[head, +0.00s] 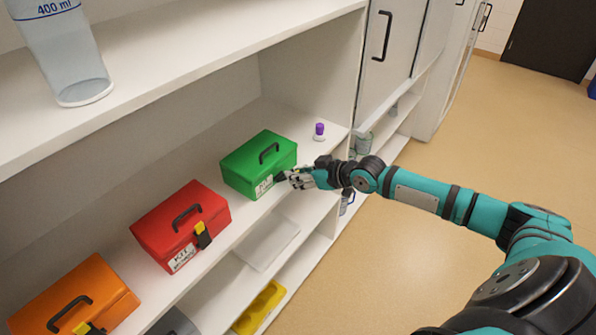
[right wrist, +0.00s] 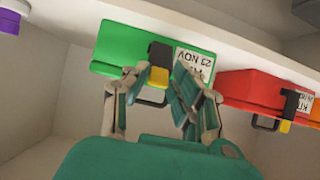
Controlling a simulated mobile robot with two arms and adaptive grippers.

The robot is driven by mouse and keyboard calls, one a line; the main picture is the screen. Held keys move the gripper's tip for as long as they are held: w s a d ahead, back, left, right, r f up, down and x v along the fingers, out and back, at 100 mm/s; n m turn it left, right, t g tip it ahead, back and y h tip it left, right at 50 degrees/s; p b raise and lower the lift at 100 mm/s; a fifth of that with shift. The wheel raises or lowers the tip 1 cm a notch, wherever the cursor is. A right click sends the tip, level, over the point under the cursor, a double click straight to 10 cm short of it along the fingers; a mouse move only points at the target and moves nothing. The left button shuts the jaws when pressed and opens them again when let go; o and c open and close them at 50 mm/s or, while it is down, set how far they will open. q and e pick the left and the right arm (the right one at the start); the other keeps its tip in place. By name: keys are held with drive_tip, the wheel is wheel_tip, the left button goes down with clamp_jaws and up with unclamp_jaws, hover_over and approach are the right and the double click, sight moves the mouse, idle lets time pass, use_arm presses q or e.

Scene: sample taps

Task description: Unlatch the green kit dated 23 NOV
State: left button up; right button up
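The green kit (head: 258,163) is a closed box with a dark top handle on the shelf in the head view. In the upside-down right wrist view, the green kit (right wrist: 122,46) has a white label (right wrist: 193,62) reading KIT 23 NOV. Its black and yellow latch (right wrist: 158,62) is on the front, beside the label. My right gripper (head: 286,177) is at the kit's front face. In the right wrist view, my right gripper (right wrist: 160,78) is open, with its fingers on either side of the latch. Contact with the latch cannot be told. My left gripper is not in view.
A red kit (head: 160,225) and an orange kit (head: 100,285) stand left on the same shelf (head: 125,245). A purple-capped item (head: 319,130) stands right of the green kit. A large bottle (head: 70,55) is on the shelf above. A clear tray (head: 270,243) and yellow object (head: 262,303) are below.

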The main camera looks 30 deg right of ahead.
drive_tip(key=o, duration=0.3)
drive_tip(key=shift+f, duration=0.15)
drive_tip(key=shift+o, duration=0.2)
drive_tip(key=v, duration=0.7)
drive_tip(key=shift+r, duration=0.2)
drive_tip(key=shift+s+d, duration=0.1)
drive_tip(key=shift+d, duration=0.1)
